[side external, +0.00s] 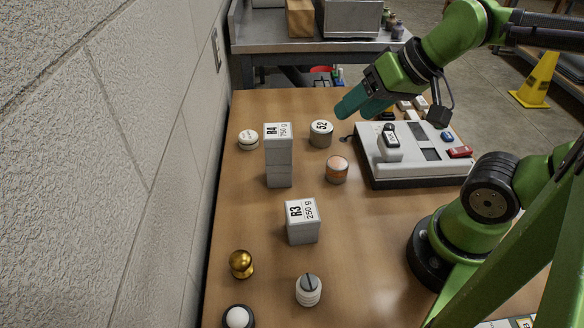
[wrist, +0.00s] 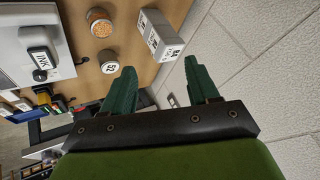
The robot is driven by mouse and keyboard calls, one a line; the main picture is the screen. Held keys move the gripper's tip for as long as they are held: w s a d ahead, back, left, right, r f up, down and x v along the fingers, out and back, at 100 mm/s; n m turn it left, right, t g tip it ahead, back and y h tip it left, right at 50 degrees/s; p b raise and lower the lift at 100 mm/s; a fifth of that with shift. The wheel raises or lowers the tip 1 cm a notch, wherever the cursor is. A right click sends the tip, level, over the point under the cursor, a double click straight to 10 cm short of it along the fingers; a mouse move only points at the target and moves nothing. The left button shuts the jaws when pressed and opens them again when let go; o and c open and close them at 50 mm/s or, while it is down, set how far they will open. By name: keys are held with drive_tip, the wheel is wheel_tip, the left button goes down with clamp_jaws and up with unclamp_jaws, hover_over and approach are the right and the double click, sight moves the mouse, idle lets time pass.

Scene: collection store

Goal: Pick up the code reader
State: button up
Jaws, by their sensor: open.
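I cannot single out the code reader with certainty in either view. A grey-white station (side external: 375,172) on the right of the table bears a white block with a black-edged label (side external: 390,140), a small blue piece (side external: 447,136) and a red piece (side external: 460,152). The labelled block also shows in the wrist view (wrist: 40,60), where its label seems to read INK. My gripper (side external: 354,112) is open and empty, held above the table near the station's back left corner. In the wrist view its teal fingers (wrist: 158,68) are spread wide with nothing between them.
A stacked R4 block (side external: 279,165), an R3 block (side external: 302,225), a tin marked 52 (side external: 321,138) and an orange-topped jar (side external: 337,174) stand left of the station. A brass knob (side external: 241,264) is nearer. A wall (side external: 110,150) bounds the left.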

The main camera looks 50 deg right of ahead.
drive_tip(key=w+d+f+m+g+h, duration=0.1)
drive_tip(key=w+d+f+m+h, duration=0.15)
drive_tip(key=d, duration=0.85)
drive_tip(key=w+d+f+m+g+h, duration=0.1)
drive_tip(key=d+f+h, duration=0.15)
drive_tip(key=d, duration=0.85)
drive_tip(key=w+d+f+m+g+h, duration=0.1)
drive_tip(key=d+f+m+h, duration=0.15)
drive_tip(key=d, duration=0.85)
drive_tip(key=shift+n+y, duration=0.45)
drive_tip(key=shift+n, duration=0.05)
drive_tip(key=x, duration=1)
drive_tip(key=shift+w+a+f, duration=0.2)
drive_tip(key=shift+w, duration=0.05)
drive_tip(key=shift+w+r+x, duration=0.1)
drive_tip(key=shift+w+x, duration=0.05)
drive_tip(key=shift+x, duration=0.85)
drive_tip(key=shift+w+r+x, duration=0.1)
drive_tip(key=shift+w+x, duration=0.05)
drive_tip(key=shift+x, duration=0.8)
drive_tip(key=shift+w+r+x, duration=0.1)
drive_tip(key=shift+w+x, duration=0.05)
drive_tip(key=shift+x, duration=0.85)
drive_tip(key=shift+d, duration=0.15)
clamp_jaws()
